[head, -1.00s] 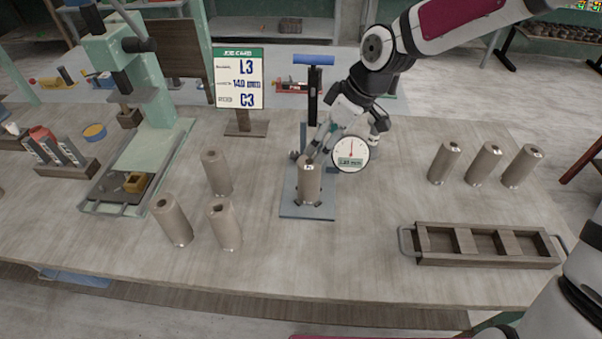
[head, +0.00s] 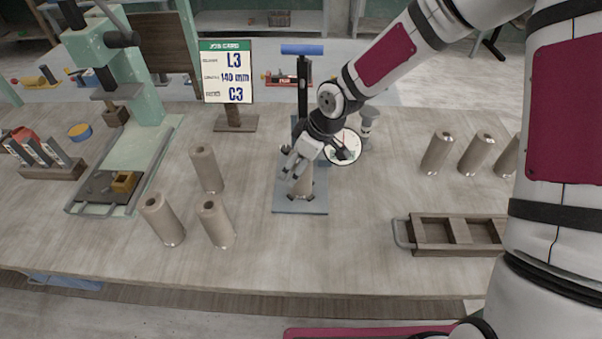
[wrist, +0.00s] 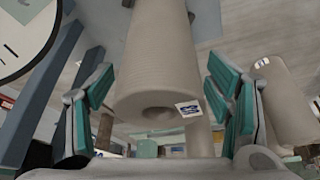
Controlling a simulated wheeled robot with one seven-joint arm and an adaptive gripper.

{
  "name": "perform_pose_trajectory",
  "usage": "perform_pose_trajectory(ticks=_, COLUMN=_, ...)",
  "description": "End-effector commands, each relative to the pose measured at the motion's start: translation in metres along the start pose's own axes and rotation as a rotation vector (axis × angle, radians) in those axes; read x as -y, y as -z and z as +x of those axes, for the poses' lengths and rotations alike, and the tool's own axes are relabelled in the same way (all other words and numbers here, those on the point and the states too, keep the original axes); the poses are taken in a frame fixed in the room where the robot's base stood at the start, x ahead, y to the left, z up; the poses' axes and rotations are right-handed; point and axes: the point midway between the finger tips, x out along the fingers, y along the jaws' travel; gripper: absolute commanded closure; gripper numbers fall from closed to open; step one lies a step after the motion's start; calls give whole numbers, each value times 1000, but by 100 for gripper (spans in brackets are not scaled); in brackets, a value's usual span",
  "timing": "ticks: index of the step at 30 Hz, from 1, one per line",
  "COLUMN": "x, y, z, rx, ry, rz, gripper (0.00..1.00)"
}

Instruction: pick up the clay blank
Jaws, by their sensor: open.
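A clay blank (head: 302,187), a beige upright cylinder, stands on the blue-grey plate of the gauge stand (head: 284,204) at mid-table. My gripper (head: 297,167) is at its upper part in the head view and hides its top. In the wrist view the blank (wrist: 155,50) lies between my two teal-padded fingers, its end with a dark hole and a small printed label towards the camera. My gripper (wrist: 160,80) is open there, with a gap between each pad and the blank. Contact is not visible.
Several other blanks stand left (head: 206,168) and right (head: 437,153) of the stand. A round dial (head: 342,150) is close beside my gripper. A wooden tray (head: 455,250) with a handle lies front right. A green press (head: 150,90) and a job card (head: 226,72) stand left.

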Motion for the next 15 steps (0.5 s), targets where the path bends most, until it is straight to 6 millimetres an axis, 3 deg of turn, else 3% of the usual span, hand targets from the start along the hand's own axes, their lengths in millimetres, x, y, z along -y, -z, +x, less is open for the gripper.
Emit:
perform_pose_trajectory(ticks=10, x=0, y=0, z=10, rx=1, ry=-1, rz=0, gripper=27)
perform_pose_trajectory(ticks=15, x=0, y=0, z=9, rx=1, ry=-1, rz=0, gripper=63)
